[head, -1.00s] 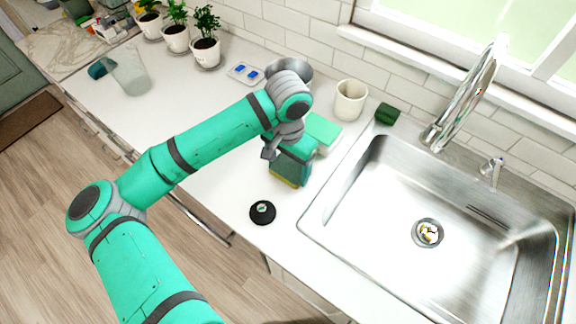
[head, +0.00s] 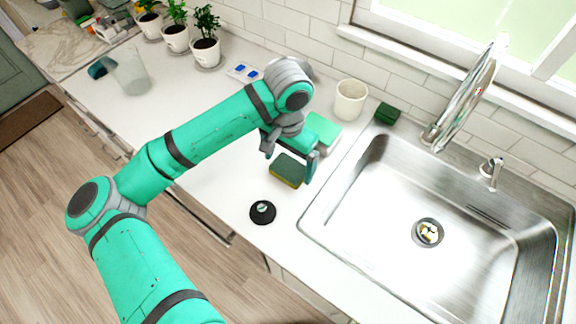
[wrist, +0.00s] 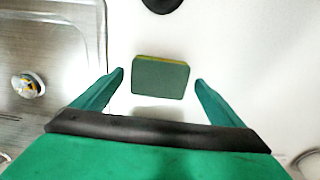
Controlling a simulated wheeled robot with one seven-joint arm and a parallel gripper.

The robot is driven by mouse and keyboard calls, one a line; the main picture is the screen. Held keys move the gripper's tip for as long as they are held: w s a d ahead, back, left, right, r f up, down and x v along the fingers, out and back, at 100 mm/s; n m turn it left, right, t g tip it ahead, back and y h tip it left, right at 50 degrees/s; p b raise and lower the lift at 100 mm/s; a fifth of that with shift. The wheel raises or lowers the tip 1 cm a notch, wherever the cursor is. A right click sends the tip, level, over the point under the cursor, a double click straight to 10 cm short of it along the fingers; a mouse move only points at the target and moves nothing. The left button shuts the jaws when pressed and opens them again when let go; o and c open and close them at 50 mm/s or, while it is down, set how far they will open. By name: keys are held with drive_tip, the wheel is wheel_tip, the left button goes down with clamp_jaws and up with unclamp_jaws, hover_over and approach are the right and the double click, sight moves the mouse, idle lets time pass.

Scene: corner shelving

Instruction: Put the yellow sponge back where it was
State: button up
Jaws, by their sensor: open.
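The yellow sponge (head: 288,171) has a dark green scouring face on top and a yellow edge below. It rests on the white counter just left of the sink's left rim. In the wrist view the sponge (wrist: 160,77) lies ahead of my gripper (wrist: 160,80), between the lines of its two spread fingers and touching neither. In the head view my gripper (head: 290,155) is open just above and behind the sponge.
A black round object (head: 262,212) lies in front of the sponge. The steel sink (head: 380,228) is to the right. Behind are a light green block (head: 323,130), a white cup (head: 350,100) and a dark green sponge-like block (head: 387,114). Bare counter lies to the left.

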sight(288, 168)
wheel_tip(288, 168, up, 10)
idle(0.4)
drive_tip(key=shift+f, duration=0.15)
